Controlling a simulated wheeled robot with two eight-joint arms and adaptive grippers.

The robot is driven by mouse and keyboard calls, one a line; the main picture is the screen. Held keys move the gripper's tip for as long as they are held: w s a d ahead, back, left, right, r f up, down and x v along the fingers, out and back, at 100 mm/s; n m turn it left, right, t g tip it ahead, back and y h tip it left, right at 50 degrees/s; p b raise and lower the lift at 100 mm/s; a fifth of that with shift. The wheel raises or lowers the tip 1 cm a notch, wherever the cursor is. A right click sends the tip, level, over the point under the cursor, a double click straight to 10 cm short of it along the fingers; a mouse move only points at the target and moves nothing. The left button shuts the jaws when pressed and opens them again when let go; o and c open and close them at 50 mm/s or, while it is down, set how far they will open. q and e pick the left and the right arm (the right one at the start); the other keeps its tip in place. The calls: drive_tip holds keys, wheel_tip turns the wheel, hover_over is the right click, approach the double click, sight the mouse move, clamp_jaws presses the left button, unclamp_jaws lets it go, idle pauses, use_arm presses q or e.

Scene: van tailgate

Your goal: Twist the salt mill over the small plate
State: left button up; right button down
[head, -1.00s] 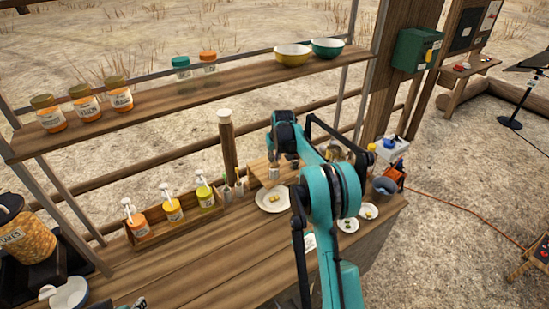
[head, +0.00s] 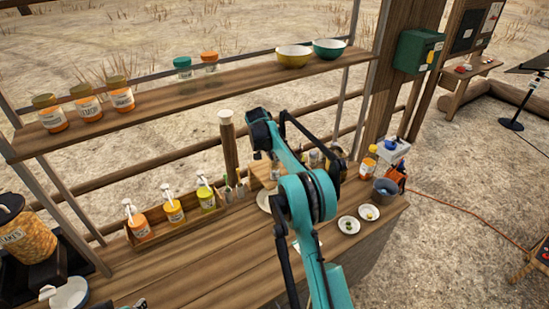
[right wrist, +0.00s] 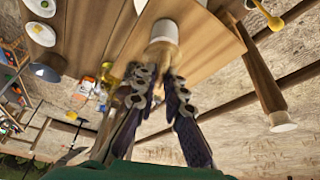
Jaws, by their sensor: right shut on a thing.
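My right gripper (head: 276,172) is over the back of the counter, partly hidden by my arm in the head view. In the right wrist view its fingers (right wrist: 166,88) are shut on a tan cylinder with a pale band (right wrist: 163,45), which seems to be the salt mill; its label is not readable. Two small plates with bits of food, one (head: 349,225) and another (head: 369,212), lie to the right. Dark tips (head: 138,303) at the bottom edge may be my left gripper.
Pump bottles (head: 173,211) stand in a wooden rack to the left. A shelf (head: 200,92) with jars and bowls runs above. The counter's front middle is clear.

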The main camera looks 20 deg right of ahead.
drive_tip(key=m+g+p, duration=0.1)
drive_tip(key=m, duration=0.2)
drive_tip(key=shift+w+r+m, duration=0.1)
drive_tip(key=shift+m, duration=0.2)
drive_tip(key=shift+m+g+p, duration=0.7)
drive_tip(key=shift+m+p, duration=0.1)
drive_tip(key=shift+m, duration=0.4)
drive_tip(key=c, duration=1.6)
unclamp_jaws()
drive_tip(key=shift+a, duration=0.1)
drive_tip(key=v, duration=0.3)
drive_tip(key=shift+w+a, duration=0.1)
drive_tip(key=a, duration=1.2)
drive_tip(key=shift+w, duration=0.2)
